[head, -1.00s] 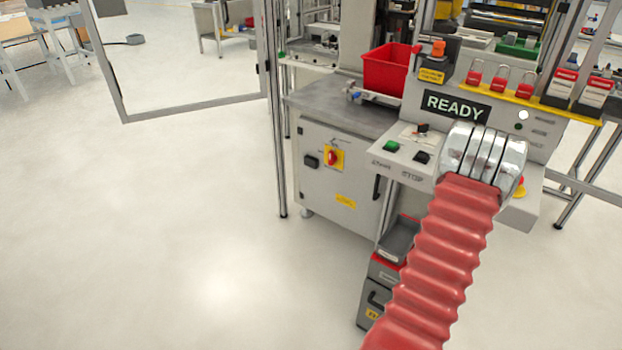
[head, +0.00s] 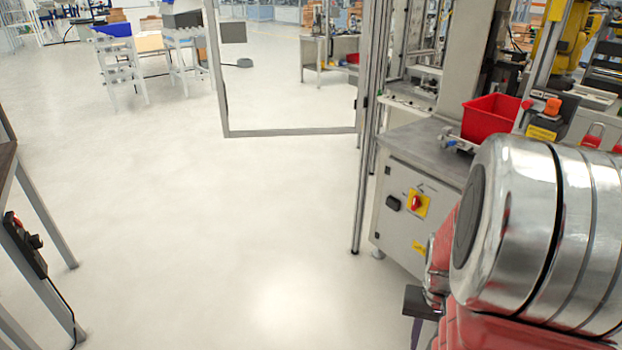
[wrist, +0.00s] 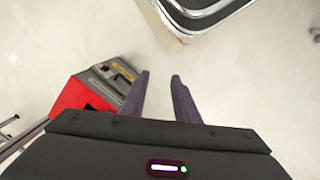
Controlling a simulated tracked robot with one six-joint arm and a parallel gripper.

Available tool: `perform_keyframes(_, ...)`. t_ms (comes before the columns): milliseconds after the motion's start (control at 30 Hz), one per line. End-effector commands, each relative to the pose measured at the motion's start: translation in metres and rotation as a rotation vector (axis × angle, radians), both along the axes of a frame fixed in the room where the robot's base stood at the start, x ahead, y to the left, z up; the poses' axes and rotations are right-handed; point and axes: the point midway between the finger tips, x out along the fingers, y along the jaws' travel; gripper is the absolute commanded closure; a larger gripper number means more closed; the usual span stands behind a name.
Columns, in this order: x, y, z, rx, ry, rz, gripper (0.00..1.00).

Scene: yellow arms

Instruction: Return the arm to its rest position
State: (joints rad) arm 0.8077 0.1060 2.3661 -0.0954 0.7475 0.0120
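My arm fills the lower right of the head view, with its red ribbed sleeve and shiny metal joint close to the camera. A dark part of my gripper shows at the lower edge beside the sleeve; its fingertips cannot be made out there. In the wrist view my gripper (wrist: 160,76) has its two dark fingers apart, with only pale floor between them. Nothing is held.
A grey machine cabinet (head: 408,240) with a red bin (head: 490,118) on top stands right, partly behind my arm. A fence frame (head: 290,132) stands ahead. A table leg (head: 45,215) is at left. Open floor (head: 230,220) lies between. A red and grey unit (wrist: 90,90) is left of my fingers.

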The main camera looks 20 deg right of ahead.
Motion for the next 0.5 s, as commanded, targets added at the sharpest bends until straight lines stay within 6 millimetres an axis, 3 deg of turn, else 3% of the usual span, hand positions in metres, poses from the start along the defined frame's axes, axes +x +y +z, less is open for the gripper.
perform_keyframes(500,0.036,0.100,0.088,-0.051,-0.131,0.237,0.72)
